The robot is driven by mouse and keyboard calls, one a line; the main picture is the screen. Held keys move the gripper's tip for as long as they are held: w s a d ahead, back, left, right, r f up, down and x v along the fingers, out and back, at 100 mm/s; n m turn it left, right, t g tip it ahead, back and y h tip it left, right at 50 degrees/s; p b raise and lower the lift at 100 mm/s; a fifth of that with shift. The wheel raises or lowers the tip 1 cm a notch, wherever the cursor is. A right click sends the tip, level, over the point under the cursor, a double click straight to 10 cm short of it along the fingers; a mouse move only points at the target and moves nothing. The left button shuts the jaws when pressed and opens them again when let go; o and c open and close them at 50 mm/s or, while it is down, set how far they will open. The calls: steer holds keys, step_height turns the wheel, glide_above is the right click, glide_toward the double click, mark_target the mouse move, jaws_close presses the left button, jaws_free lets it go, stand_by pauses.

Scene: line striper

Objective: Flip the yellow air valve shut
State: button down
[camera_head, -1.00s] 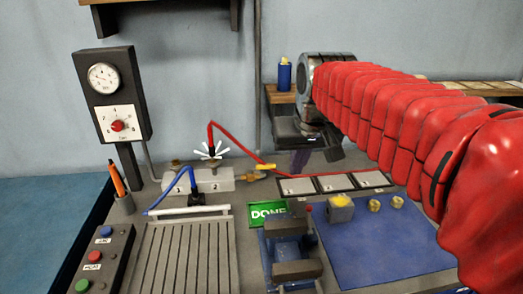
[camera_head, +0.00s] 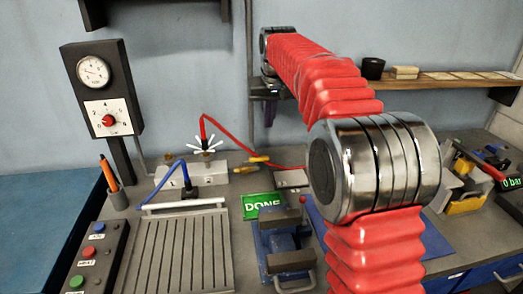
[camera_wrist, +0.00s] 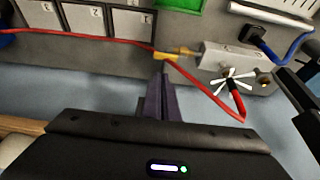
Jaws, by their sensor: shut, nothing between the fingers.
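The yellow air valve lever (camera_head: 259,159) sits on a brass fitting (camera_head: 243,170) at the right end of the grey manifold block (camera_head: 210,174). In the wrist view the yellow lever (camera_wrist: 165,56) lies just beyond my fingertips, with the brass fitting (camera_wrist: 186,50) to its right. My gripper (camera_wrist: 163,72) is shut and empty, its dark fingers together and pointing toward the valve. In the head view my gripper is small, partly hidden by my arm, and higher in the picture than the lever. I cannot tell the exact gap.
A red hose (camera_head: 222,137) arches from a white star-shaped knob (camera_head: 206,145) toward the valve; in the wrist view it passes close to the fingertips. A blue hose (camera_head: 170,180) plugs into the manifold. A gauge panel (camera_head: 104,95) stands left. A green DONE sign (camera_head: 262,204) lies in front.

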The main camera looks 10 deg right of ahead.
glide_above(255, 159)
steer(key=w+d, duration=0.3)
step_height(255, 159, down, 8)
steer(key=shift+w+a+f+g, duration=0.1)
steer(key=shift+w+g, duration=0.05)
steer(key=shift+g, duration=0.15)
step_height(255, 159, down, 9)
steer(key=shift+s+f, duration=0.2)
steer(key=shift+s, duration=0.2)
stand_by(0.8)
steer(key=shift+s, duration=0.15)
stand_by(0.5)
